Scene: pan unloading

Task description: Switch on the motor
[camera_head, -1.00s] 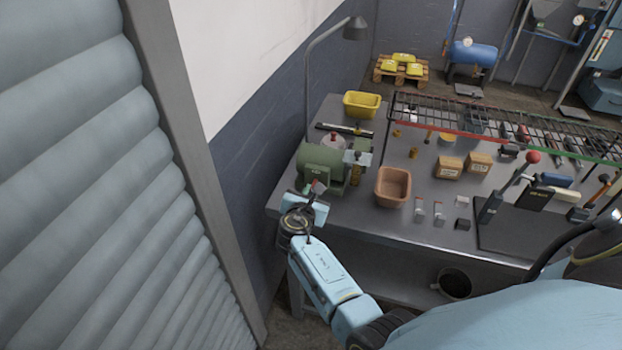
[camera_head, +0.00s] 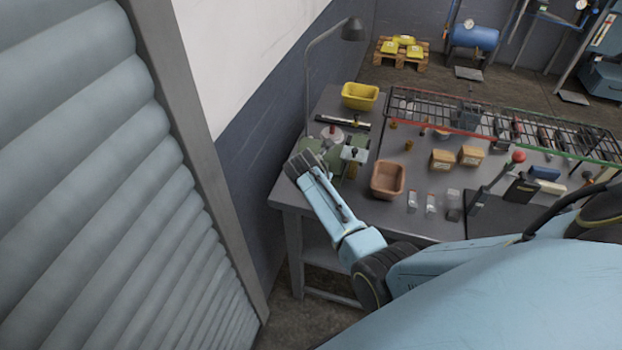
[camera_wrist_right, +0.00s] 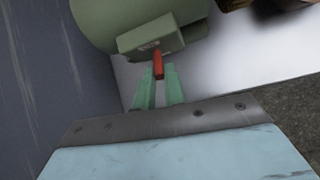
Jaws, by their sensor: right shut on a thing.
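The green motor (camera_head: 333,158) stands at the left end of the workbench, largely hidden behind my right wrist in the head view. In the right wrist view the motor (camera_wrist_right: 125,22) has a small switch box (camera_wrist_right: 150,41) on its side with a red lever (camera_wrist_right: 158,62) pointing toward me. My right gripper (camera_wrist_right: 160,74) has its two green fingers around the end of this lever and is shut on it. The head view hides these fingertips. My left gripper is not in view.
On the workbench (camera_head: 415,222), a brown bin (camera_head: 388,180) stands right of the motor and a yellow bin (camera_head: 360,96) behind it. A lamp (camera_head: 352,30) rises at the back left. A wire rack (camera_head: 490,115) and two small boxes (camera_head: 443,159) stand farther right. A shutter (camera_head: 90,180) is at left.

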